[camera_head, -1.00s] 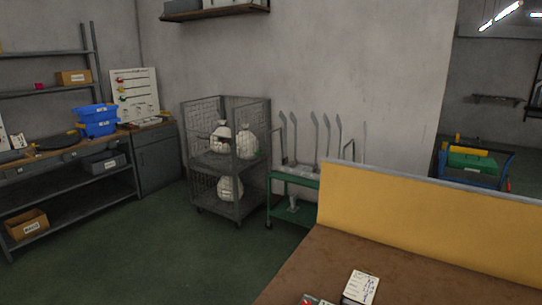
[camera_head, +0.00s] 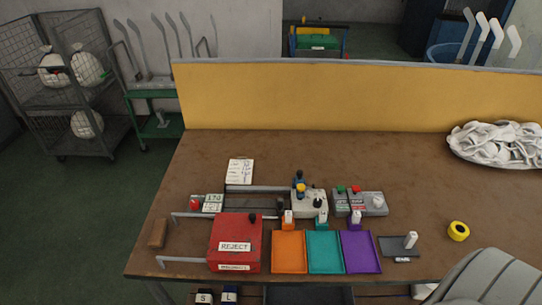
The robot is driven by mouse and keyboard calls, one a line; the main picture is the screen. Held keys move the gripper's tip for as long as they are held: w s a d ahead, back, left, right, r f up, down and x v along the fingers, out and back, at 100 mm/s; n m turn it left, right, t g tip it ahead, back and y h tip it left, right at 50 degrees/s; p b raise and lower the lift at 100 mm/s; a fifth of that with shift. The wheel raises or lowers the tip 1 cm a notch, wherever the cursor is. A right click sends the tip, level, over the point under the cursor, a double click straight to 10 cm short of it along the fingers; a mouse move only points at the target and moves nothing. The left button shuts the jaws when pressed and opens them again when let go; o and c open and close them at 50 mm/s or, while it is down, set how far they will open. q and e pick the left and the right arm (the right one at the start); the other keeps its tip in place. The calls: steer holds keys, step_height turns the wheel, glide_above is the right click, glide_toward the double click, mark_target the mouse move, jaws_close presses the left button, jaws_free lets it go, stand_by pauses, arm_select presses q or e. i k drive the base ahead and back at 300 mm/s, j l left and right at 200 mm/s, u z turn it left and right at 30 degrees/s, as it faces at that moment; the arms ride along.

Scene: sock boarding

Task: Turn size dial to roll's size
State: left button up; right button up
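A grey control box (camera_head: 360,203) with a green button, a red button and a pale knob stands on the brown table; the knob may be the size dial, but its marking is too small to read. Left of it, a light-grey device (camera_head: 309,202) carries black, blue and yellow parts. A yellow roll (camera_head: 458,231) with a dark centre lies at the right. A small white upright piece (camera_head: 411,240) stands on a dark tray (camera_head: 393,248). I cannot tell which is the task's roll or read any size. Neither of my grippers is in view.
A red REJECT box (camera_head: 234,243) stands front left, beside orange (camera_head: 289,252), teal (camera_head: 324,252) and purple (camera_head: 360,252) trays. A written card (camera_head: 239,171) lies behind. White socks (camera_head: 495,146) are heaped at right. A yellow partition (camera_head: 320,100) closes the back. A grey chair (camera_head: 490,280) is front right.

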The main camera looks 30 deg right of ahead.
mark_target(317, 202)
steer(key=z, duration=1.35)
steer(key=j, duration=0.15)
